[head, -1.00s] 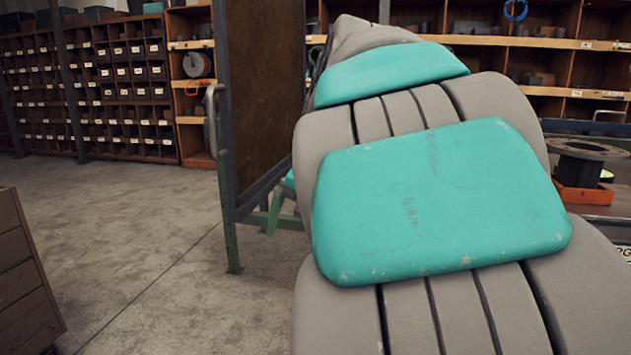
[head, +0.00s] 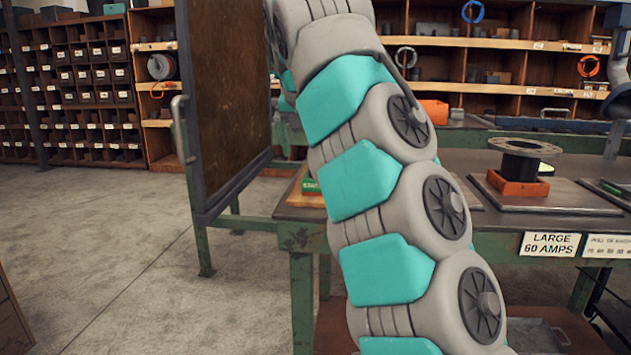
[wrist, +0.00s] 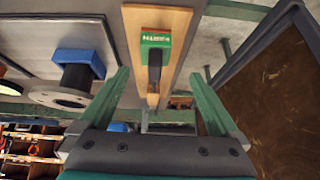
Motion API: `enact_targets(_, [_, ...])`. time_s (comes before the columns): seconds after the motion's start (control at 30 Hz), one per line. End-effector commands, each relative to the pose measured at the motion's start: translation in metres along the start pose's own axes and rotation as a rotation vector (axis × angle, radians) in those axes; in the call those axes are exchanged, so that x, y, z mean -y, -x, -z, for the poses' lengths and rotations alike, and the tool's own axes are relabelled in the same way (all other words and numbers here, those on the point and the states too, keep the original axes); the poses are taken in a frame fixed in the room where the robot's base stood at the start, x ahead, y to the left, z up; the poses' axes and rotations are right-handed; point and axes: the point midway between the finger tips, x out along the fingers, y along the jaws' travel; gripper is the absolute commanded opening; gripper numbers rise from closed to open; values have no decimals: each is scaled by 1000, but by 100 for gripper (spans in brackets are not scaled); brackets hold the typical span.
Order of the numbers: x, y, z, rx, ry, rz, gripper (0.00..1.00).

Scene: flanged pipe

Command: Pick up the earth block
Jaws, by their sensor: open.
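The earth block, a small green block with a white label, shows in the wrist view (wrist: 156,39), where the lettering is upside down. It sits on a narrow wooden board (wrist: 180,22) and has a dark strip below it in the picture. In the head view a sliver of green block (head: 311,185) shows on the bench just left of my arm; most of it is hidden. My gripper (wrist: 158,74) is open and empty. Its two green fingers are spread on either side of the board in the picture, with the block lying beyond the fingertips.
A black spool with a grey flange on an orange base (head: 516,186) stands on the bench (head: 465,165). A spool on a blue base (wrist: 84,65) shows in the wrist view. A brown framed panel (head: 228,100) stands left of my arm. Open floor (head: 110,240) lies to the left.

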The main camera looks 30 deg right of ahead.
Motion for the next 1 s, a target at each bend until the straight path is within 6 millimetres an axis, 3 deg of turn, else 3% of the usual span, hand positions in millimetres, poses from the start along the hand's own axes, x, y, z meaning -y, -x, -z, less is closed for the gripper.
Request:
enact_targets(0.67, [-7, -40, 1, 6, 24, -25, 98])
enact_targets(1.0, [-9, -72, 3, 7, 24, -25, 98])
